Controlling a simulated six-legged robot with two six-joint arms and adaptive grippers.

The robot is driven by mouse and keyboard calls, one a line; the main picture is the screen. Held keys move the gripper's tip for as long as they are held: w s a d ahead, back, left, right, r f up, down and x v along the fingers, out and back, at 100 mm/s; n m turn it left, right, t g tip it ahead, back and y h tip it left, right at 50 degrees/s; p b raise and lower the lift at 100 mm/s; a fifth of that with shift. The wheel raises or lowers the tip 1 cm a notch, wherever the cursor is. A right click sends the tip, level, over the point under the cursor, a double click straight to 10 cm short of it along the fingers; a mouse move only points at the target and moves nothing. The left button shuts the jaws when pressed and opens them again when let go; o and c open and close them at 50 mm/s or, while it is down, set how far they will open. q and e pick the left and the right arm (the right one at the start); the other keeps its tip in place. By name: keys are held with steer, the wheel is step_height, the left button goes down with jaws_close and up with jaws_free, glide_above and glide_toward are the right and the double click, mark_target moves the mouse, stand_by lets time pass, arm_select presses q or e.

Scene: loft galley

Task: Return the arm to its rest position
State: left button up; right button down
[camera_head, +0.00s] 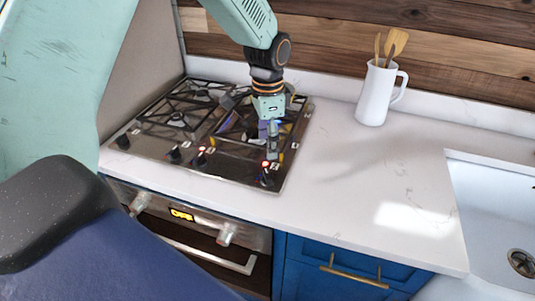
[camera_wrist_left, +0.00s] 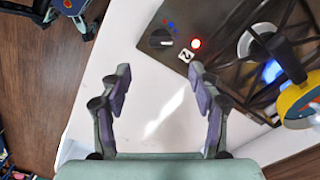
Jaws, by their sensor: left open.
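My left gripper (camera_head: 270,138) hangs over the front right part of the gas hob (camera_head: 222,163) in the head view, its arm reaching down from the top. In the left wrist view my left gripper (camera_wrist_left: 160,82) has its two purple fingers spread wide, with nothing between them but pale counter behind. A black knob (camera_wrist_left: 161,39) with a lit red light lies beyond the fingertips there, apart from them. My right gripper is not in view.
The hob has black grates and front knobs, with red lights lit. A white jug (camera_head: 376,95) with wooden utensils stands at the back. A white sink (camera_head: 495,215) is at the right. The counter (camera_head: 340,175) between is clear. An oven (camera_head: 190,240) is below the hob.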

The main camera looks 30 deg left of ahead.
arm_select(q)
steer(key=shift+r, duration=0.75)
